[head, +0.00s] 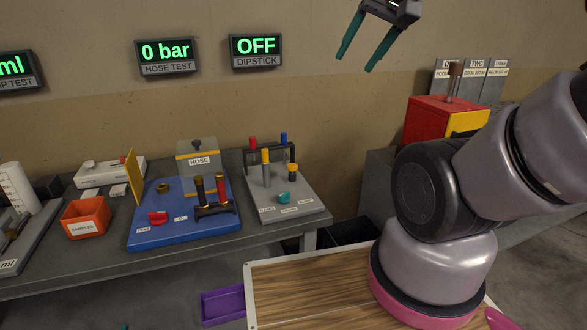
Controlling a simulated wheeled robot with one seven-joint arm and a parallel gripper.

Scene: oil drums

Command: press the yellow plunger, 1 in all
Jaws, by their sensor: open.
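A yellow-topped upright piece (266,158) with a grey lower part stands on the grey dipstick plate (292,213) on the bench. I cannot tell for sure that it is the plunger. My gripper (357,62) is at the top of the head view, high above the bench and right of the dipstick display. Its two teal fingers point down and stand apart, with nothing between them. It touches nothing. A red box (425,122) with a yellow side and a brown upright handle (453,80) stands at the right, partly hidden by my arm.
A blue hose board (180,237) and an orange samples bin (85,218) are left on the bench. A black rack (281,150) with red and blue pieces stands behind the yellow-topped piece. The dipstick display (257,50) reads OFF; the hose display (167,55) reads 0 bar.

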